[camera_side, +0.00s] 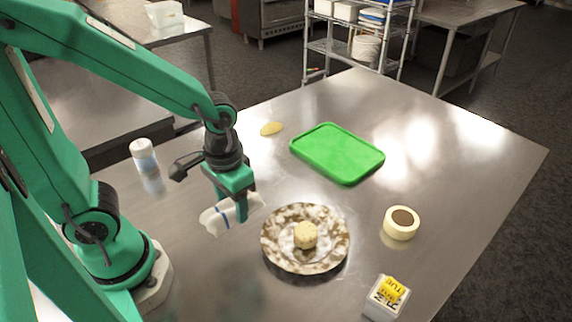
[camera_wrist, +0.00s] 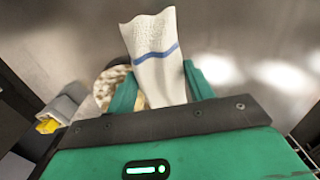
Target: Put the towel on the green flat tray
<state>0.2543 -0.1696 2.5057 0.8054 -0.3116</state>
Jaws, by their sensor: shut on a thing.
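The towel (camera_side: 222,217) is white with a blue stripe. It is held between the fingers of my gripper (camera_side: 241,213), near the left side of the plate in the side view. In the wrist view the towel (camera_wrist: 155,52) sticks out between the two green fingers of my gripper (camera_wrist: 165,88). My gripper is shut on it. Whether the towel touches the table is hard to tell. The green flat tray (camera_side: 337,152) lies empty on the table, behind and to the right of my gripper in the side view.
A brown-and-white patterned plate (camera_side: 279,259) with a round pale item (camera_side: 305,235) stands beside the towel. A tape roll (camera_side: 402,223), a white box with yellow contents (camera_side: 386,298), a white-capped bottle (camera_side: 144,155) and a small yellow item (camera_side: 271,129) stand apart on the metal table (camera_side: 460,160).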

